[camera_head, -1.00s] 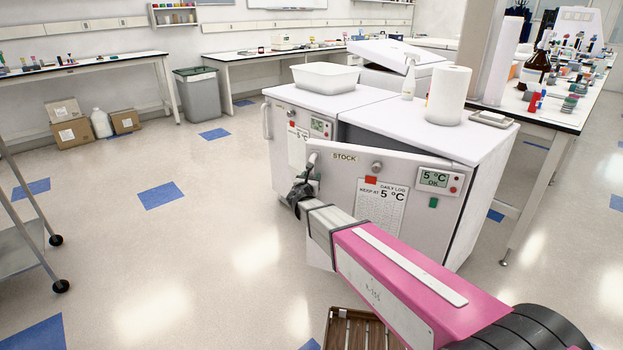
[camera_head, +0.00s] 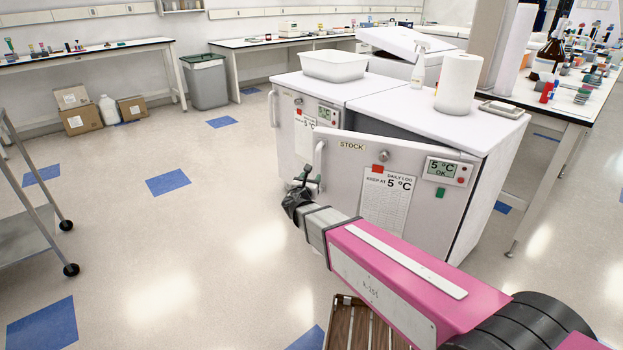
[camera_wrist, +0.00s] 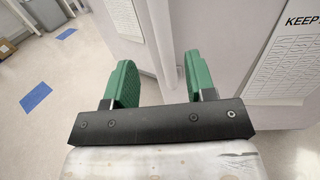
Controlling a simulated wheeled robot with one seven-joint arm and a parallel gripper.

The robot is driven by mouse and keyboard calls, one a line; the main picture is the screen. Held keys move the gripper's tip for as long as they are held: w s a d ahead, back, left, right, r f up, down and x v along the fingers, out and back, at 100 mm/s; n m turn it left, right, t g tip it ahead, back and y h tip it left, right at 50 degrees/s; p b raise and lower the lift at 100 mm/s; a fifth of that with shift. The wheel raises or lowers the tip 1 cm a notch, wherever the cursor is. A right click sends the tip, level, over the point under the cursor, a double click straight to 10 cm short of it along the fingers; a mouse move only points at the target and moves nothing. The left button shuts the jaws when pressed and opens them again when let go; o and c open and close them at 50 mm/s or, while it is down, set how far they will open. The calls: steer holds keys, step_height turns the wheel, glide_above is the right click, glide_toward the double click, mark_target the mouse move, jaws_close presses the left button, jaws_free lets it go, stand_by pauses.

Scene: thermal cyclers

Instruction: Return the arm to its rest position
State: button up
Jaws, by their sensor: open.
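My gripper (camera_head: 307,180) is at the end of my pink and grey arm, just in front and left of the partly open fridge door (camera_head: 407,160) marked "STOCK". In the wrist view my gripper (camera_wrist: 158,85) shows two green fingers spread apart with nothing held between them. The white door handle (camera_head: 318,163) is close to the fingertips in the head view. In the wrist view the handle (camera_wrist: 163,40) runs past, beyond the gap between the fingers. I cannot tell whether it touches them.
A second small fridge (camera_head: 298,130) stands left of the open one. A white tub (camera_head: 334,65) and a paper roll (camera_head: 458,82) stand on top. A wooden crate (camera_head: 345,320) is under my arm. A metal cart (camera_head: 30,235) is at left. The floor between is clear.

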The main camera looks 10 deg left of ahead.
steer(key=s+d+f+m+g+h, duration=0.1)
steer(key=d+f+m+g+h, duration=0.15)
steer(key=d+m, duration=0.5)
steer(key=d+f+m+g+h, duration=0.1)
steer(key=d+m+g, duration=0.3)
steer(key=d, duration=0.6)
steer(key=s+d+f+m+g+h, duration=0.1)
steer(key=d+f+m+g+h, duration=0.15)
steer(key=d+m, duration=0.45)
steer(key=s+d+f+m+g+y, duration=0.2)
steer(key=s+d+m+g+y, duration=0.2)
steer(key=s+d+m, duration=0.3)
steer(key=s+d+f+m+g+y, duration=0.2)
steer(key=s+d+m+g+y, duration=0.1)
steer(key=s+d+m+g, duration=0.2)
steer(key=s+d+m, duration=0.2)
steer(key=d+m, duration=0.1)
steer(key=m, duration=0.1)
steer(key=shift+s+f+y, duration=0.25)
steer(key=shift+s+y, duration=0.05)
steer(key=shift+y, duration=0.1)
